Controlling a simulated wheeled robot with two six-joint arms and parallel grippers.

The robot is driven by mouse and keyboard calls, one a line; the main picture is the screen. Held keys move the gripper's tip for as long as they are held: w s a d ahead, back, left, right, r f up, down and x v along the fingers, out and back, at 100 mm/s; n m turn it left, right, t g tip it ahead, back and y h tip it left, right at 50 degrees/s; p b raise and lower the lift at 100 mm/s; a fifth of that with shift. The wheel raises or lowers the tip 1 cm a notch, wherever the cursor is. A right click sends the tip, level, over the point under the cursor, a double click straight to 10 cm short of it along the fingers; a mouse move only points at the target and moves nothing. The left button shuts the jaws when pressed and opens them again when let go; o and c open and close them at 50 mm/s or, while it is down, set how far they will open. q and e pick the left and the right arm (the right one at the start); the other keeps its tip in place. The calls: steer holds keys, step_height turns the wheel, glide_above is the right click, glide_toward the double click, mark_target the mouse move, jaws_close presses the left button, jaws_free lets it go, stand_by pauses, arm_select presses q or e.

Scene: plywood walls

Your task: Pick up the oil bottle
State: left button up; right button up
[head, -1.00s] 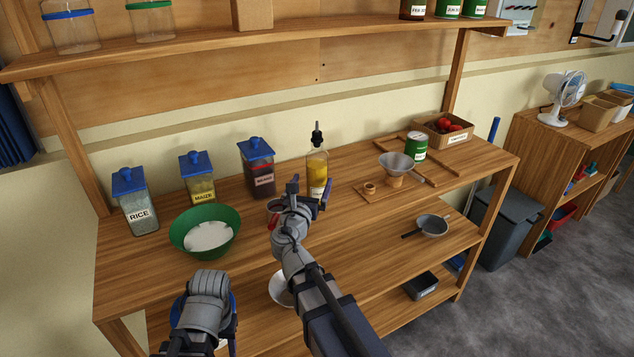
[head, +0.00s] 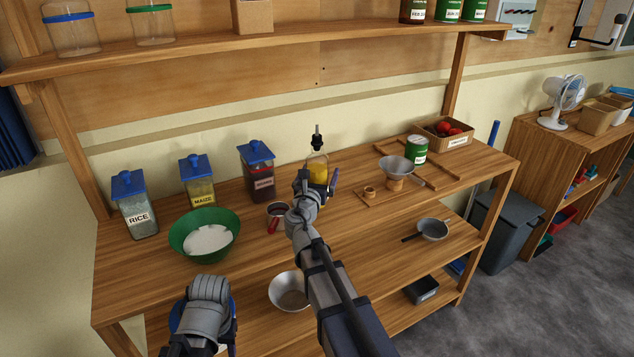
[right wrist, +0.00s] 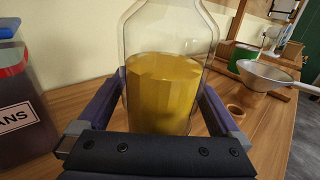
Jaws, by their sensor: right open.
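The oil bottle (head: 318,168) is clear glass with yellow oil and a dark pourer on top.
The beans jar (head: 260,182) stands left of the bottle, with a red-handled cup (head: 277,212) in front of it. A green bowl (head: 178,236) is at left. A shelf (head: 300,38) runs above.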

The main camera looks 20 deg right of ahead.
steer(key=shift+c, duration=0.2)
jaws_close()
stand_by(0.5)
